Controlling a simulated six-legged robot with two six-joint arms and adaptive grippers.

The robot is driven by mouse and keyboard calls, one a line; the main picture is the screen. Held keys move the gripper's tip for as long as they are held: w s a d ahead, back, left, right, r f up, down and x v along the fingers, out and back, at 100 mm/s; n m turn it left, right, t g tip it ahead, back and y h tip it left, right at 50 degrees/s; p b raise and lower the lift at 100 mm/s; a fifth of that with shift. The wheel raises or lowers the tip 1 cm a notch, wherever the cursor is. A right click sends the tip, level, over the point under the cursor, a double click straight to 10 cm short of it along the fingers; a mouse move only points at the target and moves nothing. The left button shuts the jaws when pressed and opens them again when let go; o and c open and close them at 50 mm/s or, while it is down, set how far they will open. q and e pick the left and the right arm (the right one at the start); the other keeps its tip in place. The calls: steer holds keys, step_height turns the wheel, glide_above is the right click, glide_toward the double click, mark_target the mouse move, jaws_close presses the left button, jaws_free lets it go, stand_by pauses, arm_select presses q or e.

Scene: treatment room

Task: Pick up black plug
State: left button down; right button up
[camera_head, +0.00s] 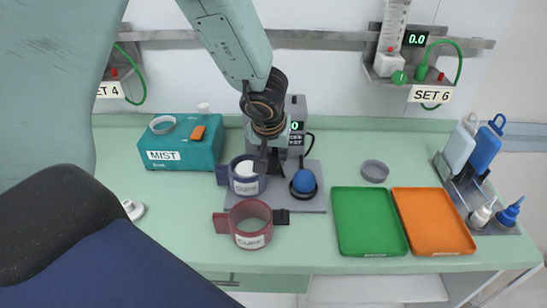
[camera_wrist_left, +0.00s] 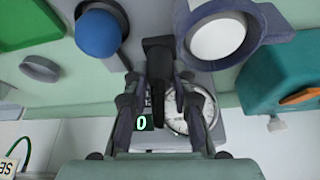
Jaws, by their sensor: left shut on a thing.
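The left gripper (camera_head: 268,150) reaches down from the top of the head view, above the grey pad. In the left wrist view, its fingers (camera_wrist_left: 158,75) are closed around a black plug (camera_wrist_left: 157,48), with the plug's end showing between the fingertips. In the head view the plug is mostly hidden by the gripper and is hard to make out. It is right beside the dark blue cuff (camera_head: 229,181), which holds a white round piece; I cannot tell whether they touch. The right gripper is not in view.
A blue ball (camera_head: 304,181) sits on the grey pad (camera_head: 315,205), with a maroon cuff (camera_head: 250,240) in front. A gauge device (camera_head: 296,112) stands behind. A teal MIST box (camera_head: 180,148) is left; green (camera_head: 365,247) and orange (camera_head: 432,245) trays are right.

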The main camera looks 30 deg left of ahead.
mark_target(274, 154)
arm_select(q)
steer(key=shift+r, duration=0.1)
steer(key=shift+r+p, duration=0.2)
steer(key=shift+p, duration=0.1)
step_height(274, 154, up, 9)
steer(key=p, duration=0.7)
steer(key=shift+d, duration=0.1)
steer(key=shift+r+p, duration=0.2)
steer(key=shift+p, duration=0.1)
